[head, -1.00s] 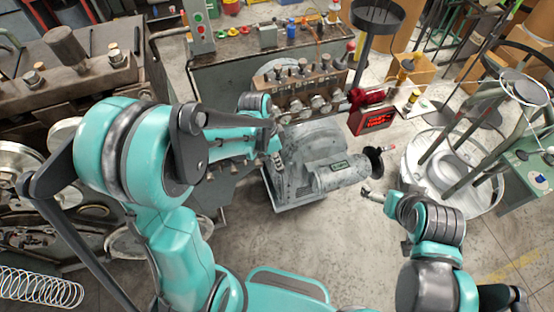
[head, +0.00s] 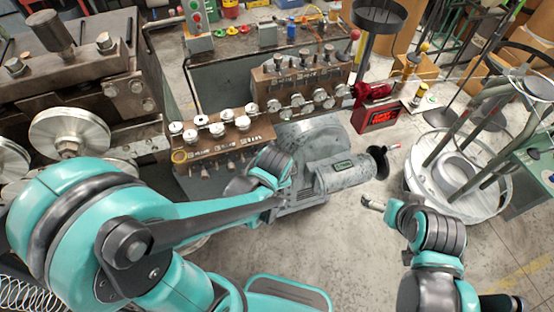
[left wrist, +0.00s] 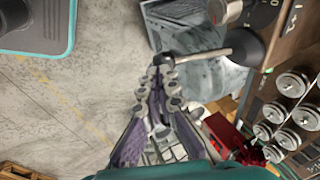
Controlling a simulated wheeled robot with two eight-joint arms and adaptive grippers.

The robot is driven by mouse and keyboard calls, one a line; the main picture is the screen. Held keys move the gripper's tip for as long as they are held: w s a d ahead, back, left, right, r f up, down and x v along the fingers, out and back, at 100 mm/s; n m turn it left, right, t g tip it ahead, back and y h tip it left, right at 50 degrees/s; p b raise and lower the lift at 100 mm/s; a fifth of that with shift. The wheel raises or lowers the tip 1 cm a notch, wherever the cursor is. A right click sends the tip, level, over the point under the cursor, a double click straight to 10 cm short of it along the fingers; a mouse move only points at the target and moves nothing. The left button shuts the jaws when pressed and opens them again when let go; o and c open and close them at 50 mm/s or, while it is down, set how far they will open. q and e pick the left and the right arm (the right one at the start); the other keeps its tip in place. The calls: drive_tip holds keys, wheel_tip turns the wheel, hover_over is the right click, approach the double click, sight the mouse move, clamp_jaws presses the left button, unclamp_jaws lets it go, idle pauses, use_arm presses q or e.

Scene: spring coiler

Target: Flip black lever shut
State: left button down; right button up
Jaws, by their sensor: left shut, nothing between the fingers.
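In the left wrist view, a pale rod with a dark end knob (left wrist: 163,61) runs right to a black conical piece (left wrist: 250,46); I cannot tell for certain that this is the black lever. My left gripper (left wrist: 160,74) is shut and empty, its fingertips right at the dark knob; whether they touch it is unclear. In the head view, my left wrist hides the fingers beside the grey motor (head: 345,172). A black disc (head: 380,162) with a short red-tipped rod sits at the motor's right end. My right gripper (head: 372,203) hangs right of the motor, too small to judge.
Roller blocks (head: 215,140) stand behind my left wrist, with more rollers (head: 300,95) farther back. A red display box (head: 376,115) is beyond the motor. A round white coil stand (head: 460,170) is at right. Floor in front of the motor is clear.

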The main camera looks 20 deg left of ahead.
use_arm(q)
drive_tip(key=shift+f+b, duration=0.65)
drive_tip(key=shift+f, duration=0.2)
use_arm(e)
drive_tip(key=shift+f, duration=0.85)
use_arm(q)
drive_tip(key=shift+s, duration=0.1)
